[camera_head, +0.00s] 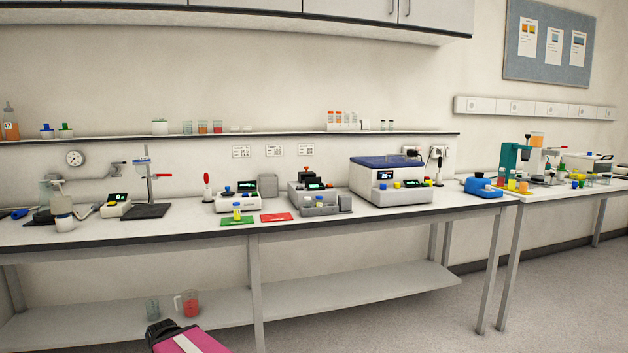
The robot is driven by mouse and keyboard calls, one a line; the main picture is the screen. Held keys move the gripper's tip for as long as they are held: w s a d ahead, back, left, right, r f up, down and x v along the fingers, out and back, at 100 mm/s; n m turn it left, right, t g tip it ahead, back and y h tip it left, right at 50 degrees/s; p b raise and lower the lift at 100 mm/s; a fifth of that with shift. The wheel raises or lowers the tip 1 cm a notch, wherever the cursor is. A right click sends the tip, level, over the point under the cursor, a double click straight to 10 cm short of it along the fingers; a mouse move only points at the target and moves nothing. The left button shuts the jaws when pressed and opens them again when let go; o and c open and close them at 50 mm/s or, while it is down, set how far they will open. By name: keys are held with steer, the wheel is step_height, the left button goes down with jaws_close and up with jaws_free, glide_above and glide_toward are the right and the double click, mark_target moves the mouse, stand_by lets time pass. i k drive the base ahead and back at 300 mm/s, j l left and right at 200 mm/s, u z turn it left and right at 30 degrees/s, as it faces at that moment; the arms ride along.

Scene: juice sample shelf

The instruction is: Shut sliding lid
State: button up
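A white boxy instrument (378,188) stands at the right part of the long bench. Its dark blue lid (388,161) lies across its top; from here I cannot tell whether it is fully shut or whether it is the sliding lid. A small display and coloured knobs show on its front. A pink and black part of my arm (190,342) shows at the bottom edge, low in front of the bench and well away from the instrument. The fingers of my gripper cannot be made out.
The long bench (300,225) carries small instruments, a green mat (237,221), a red mat (276,217) and a stand (147,185). A wall shelf (270,134) holds jars. A second bench (570,188) at right is crowded. A red jug (188,303) stands below. Floor at right is clear.

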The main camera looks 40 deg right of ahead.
mark_target(301, 175)
steer(key=z, duration=1.45)
